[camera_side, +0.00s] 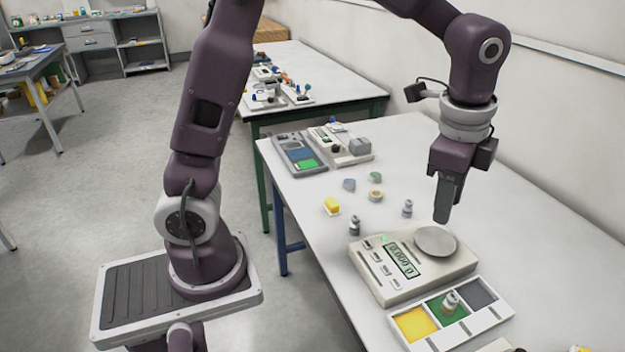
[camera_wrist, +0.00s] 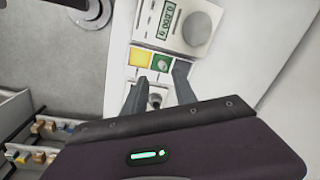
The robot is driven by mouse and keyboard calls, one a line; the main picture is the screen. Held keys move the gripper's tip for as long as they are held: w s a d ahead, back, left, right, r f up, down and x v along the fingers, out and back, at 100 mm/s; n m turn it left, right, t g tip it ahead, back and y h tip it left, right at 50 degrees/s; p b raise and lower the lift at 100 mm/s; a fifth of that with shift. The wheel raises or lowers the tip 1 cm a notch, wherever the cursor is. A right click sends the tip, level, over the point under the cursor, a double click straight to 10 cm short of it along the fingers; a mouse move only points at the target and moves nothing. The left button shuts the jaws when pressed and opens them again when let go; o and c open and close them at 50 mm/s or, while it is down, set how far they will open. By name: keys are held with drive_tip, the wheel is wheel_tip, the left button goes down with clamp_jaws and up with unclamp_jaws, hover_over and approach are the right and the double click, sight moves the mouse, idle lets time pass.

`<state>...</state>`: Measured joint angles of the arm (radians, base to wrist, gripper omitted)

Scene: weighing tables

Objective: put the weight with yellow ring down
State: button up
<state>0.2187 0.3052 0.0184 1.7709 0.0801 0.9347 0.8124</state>
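A small metal weight (camera_side: 450,303) stands upright in the green compartment of the white tray (camera_side: 491,322); its ring colour is too small to read surely. The weight also shows in the wrist view (camera_wrist: 163,66). My gripper (camera_side: 441,217) hangs above the scale and tray area, pointing down. In the wrist view its fingers (camera_wrist: 162,73) stand apart, with the tray in the gap between the tips and nothing seen gripped there. A small grey and dark object (camera_wrist: 155,99) shows lower between the fingers; it seems to lie beyond the tray.
The scale (camera_side: 387,287) with a bare round pan (camera_side: 435,241) reads zero beside the tray. The table's right side is clear.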

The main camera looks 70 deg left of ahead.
drive_tip(key=s+a+r+n+t, duration=0.1)
drive_tip(key=s+a+r+n, duration=0.15)
drive_tip(key=s+r, duration=0.2)
drive_tip(key=s+a+r+n+t, duration=0.1)
drive_tip(key=s+a+r+n, duration=0.15)
drive_tip(key=s, duration=0.35)
drive_tip(key=s+a+f+n+t, duration=0.1)
drive_tip(key=s+n, duration=0.6)
drive_tip(key=s, duration=0.4)
drive_tip(key=shift+s+f+t+h, duration=0.15)
drive_tip(key=shift+s+t+h, duration=0.15)
drive_tip(key=shift+s+t, duration=0.1)
